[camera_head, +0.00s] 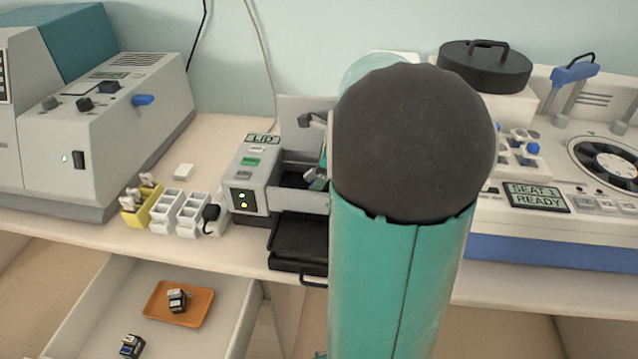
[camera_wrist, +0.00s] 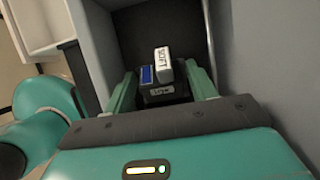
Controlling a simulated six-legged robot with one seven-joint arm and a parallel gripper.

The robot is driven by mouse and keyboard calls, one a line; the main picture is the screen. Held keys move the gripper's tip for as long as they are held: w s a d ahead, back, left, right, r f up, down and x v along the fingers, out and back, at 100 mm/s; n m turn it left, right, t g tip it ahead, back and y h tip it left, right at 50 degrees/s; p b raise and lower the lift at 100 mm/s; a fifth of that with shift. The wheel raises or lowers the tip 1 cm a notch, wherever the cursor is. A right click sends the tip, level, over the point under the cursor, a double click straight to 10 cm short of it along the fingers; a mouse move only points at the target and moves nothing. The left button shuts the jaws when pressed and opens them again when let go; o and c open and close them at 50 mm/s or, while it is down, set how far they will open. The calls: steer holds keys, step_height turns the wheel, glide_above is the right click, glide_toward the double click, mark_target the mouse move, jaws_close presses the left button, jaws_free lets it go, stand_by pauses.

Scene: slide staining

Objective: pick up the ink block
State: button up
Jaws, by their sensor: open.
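A small block (camera_wrist: 163,66) with a white labelled top, a blue patch and a dark lower part sits in a dark compartment in the wrist view. Its lettering is turned and I cannot read it surely as ink. My gripper (camera_wrist: 164,88) is open, with one green finger on each side of the block. I cannot tell whether either finger touches it. In the head view, my arm hides most of the gripper. Two similar small blocks lie below in the open drawer: one on an orange tray (camera_head: 191,314), one on the drawer floor (camera_head: 131,346).
The grey device marked LID (camera_head: 247,185) has walls close around my gripper, with a black tray (camera_head: 298,242) at its front. White racks (camera_head: 166,212) and a yellow rack (camera_head: 134,217) stand left of it. A centrifuge-like machine (camera_head: 560,200) stands right.

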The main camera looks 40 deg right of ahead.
steer(key=c, duration=0.8)
steer(key=shift+r, duration=0.1)
steer(key=shift+r, duration=0.5)
step_height(320, 180, up, 2)
steer(key=shift+r, duration=0.1)
steer(key=s+a+r, duration=0.5)
steer(key=s+r, duration=0.1)
steer(key=s, duration=0.1)
steer(key=s+a+r, duration=0.3)
steer(key=s, duration=0.1)
steer(key=shift+s+a+r, duration=0.1)
steer(key=shift+a+r, duration=0.2)
steer(key=shift+r, duration=0.05)
